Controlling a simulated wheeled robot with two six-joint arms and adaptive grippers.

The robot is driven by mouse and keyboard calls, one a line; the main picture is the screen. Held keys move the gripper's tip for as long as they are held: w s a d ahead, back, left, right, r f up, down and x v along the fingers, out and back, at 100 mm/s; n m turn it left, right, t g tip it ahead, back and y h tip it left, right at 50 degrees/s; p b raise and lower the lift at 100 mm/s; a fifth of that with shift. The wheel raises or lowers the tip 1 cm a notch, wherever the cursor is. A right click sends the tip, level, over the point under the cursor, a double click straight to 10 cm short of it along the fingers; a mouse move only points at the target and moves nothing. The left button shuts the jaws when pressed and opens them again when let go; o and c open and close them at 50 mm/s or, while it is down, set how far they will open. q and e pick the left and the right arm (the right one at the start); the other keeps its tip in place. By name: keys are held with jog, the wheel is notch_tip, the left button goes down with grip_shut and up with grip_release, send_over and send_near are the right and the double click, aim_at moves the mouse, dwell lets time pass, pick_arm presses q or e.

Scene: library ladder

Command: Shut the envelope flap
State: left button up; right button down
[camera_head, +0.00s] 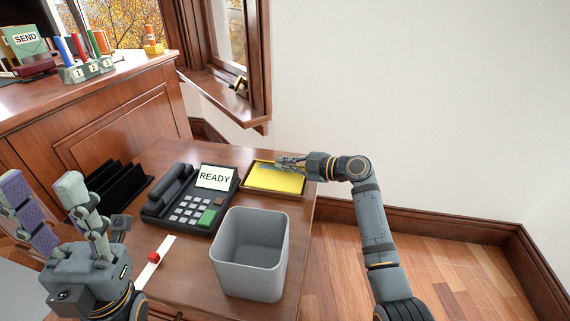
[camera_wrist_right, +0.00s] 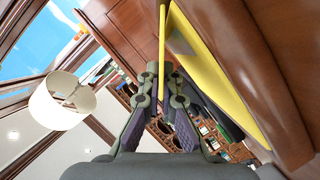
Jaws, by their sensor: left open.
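A yellow envelope (camera_head: 275,182) lies near the far right edge of the wooden desk. It also fills the upper right of the right wrist view (camera_wrist_right: 222,75). There its flap (camera_wrist_right: 162,35) shows edge-on as a thin yellow strip standing away from the envelope body. My right gripper (camera_head: 284,161) is over the far side of the envelope. In the wrist view its fingertips (camera_wrist_right: 162,82) are close together with the strip between them, and they look shut on it. My left gripper (camera_head: 44,192) is open and empty at the lower left, away from the envelope.
A phone with a READY sign (camera_head: 200,198) stands left of the envelope. A grey bin (camera_head: 250,270) is in front. A black rack (camera_head: 112,190) and a white strip with a red knob (camera_head: 153,257) are to the left. A window (camera_head: 230,75) is behind.

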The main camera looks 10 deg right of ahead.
jog(key=shift+f+b, duration=0.25)
jog(key=shift+b, duration=0.2)
jog(key=n+b, duration=0.1)
jog(key=b, duration=0.1)
jog(key=f+n+t+b, duration=0.1)
jog(key=b, duration=0.2)
jog(key=shift+s+a+f+b, duration=0.1)
jog(key=shift+s+b, duration=0.2)
jog(key=shift+s, duration=0.05)
jog(key=shift+r, duration=0.3)
jog(key=c, duration=2.1)
grip_release()
jog(key=o, duration=0.5)
